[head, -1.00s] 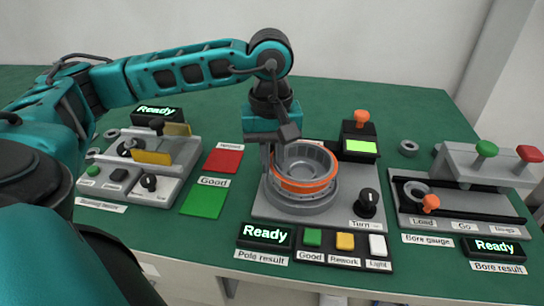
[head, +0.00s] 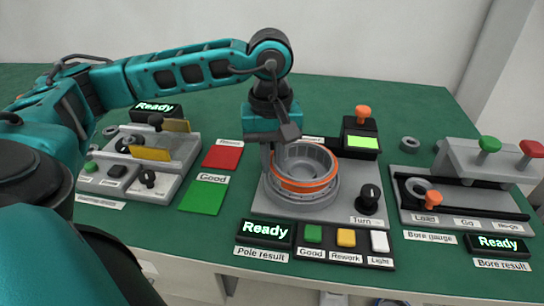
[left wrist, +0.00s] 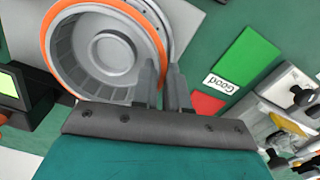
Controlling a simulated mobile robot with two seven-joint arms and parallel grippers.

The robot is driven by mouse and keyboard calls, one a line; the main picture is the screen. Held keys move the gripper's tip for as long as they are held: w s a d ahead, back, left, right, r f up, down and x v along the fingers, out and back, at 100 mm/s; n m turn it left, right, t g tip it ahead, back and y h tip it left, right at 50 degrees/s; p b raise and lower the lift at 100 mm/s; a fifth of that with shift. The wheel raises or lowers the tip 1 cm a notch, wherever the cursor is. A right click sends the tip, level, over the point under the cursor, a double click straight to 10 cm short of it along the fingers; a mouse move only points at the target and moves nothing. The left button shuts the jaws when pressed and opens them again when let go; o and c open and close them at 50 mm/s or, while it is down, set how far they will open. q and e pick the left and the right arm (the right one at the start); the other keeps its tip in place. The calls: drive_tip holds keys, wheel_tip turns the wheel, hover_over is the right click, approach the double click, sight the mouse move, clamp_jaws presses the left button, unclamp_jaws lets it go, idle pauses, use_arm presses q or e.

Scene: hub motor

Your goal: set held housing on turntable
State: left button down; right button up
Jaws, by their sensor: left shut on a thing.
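The held housing (head: 304,184) is a grey open cup with an orange band. It sits upright over the round grey turntable (head: 302,209), its lower part hidden by the turntable's rim. Whether it bears on the turntable's floor cannot be seen. My left gripper (head: 267,155) reaches down from above at the housing's left side, shut on its wall. In the left wrist view the two fingers (left wrist: 164,82) straddle the wall of the housing (left wrist: 108,48). My right gripper is not in view.
The turntable's base carries a black Turn knob (head: 369,198) at right and a green-lit display (head: 361,142) behind. Result buttons (head: 345,240) stand in front. A bore gauge (head: 455,205) is at right; a grey station (head: 140,160) and red and green pads (head: 205,198) are at left.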

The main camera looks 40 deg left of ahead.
use_arm(q)
drive_tip(key=c, duration=0.7)
unclamp_jaws()
drive_tip(key=shift+r, duration=0.15)
drive_tip(key=shift+r+p, duration=2.35)
drive_tip(key=shift+r, duration=1.05)
drive_tip(key=shift+s, duration=0.1)
